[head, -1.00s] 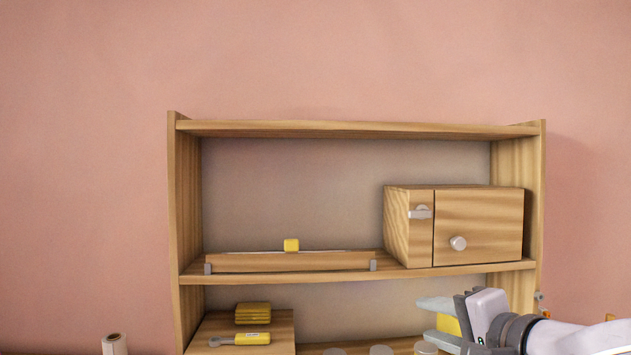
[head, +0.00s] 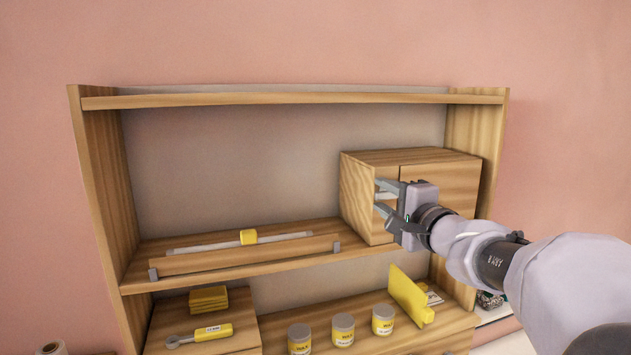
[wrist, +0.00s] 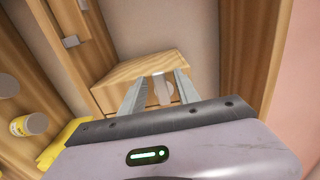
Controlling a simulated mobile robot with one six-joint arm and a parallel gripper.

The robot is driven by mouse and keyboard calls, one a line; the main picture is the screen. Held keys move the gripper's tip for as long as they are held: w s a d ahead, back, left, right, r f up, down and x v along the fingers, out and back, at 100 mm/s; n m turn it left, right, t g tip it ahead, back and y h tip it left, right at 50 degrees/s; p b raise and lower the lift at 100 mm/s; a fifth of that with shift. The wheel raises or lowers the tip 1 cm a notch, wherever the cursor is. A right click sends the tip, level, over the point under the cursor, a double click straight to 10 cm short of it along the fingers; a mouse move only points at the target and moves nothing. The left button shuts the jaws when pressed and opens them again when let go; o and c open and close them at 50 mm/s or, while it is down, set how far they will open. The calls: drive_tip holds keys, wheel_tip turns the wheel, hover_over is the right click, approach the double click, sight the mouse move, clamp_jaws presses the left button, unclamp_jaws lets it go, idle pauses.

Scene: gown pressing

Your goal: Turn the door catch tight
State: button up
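A wooden cabinet (head: 355,195) with a door stands at the right end of the upper shelf. Its grey catch (head: 386,197) is a small bar at the door's left edge and lies roughly level. My gripper (head: 379,196) is at the cabinet front with its fingers above and below the catch. In the wrist view the catch (wrist: 161,92) shows between the two fingers of my gripper (wrist: 160,84). They are apart, with a gap on the left side; contact on the right side cannot be told. My arm hides the door's round knob and much of the door.
Below are several wax jars (head: 343,330), a tilted yellow board (head: 408,294), a yellow-handled tool (head: 212,332) and yellow pads (head: 208,299). The upper shelf's back left is clear.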

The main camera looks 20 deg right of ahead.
drive_tip(key=shift+w+a, duration=0.25)
drive_tip(key=shift+w, duration=0.25)
drive_tip(key=shift+s, duration=0.3)
drive_tip(key=shift+c, duration=0.2)
clamp_jaws()
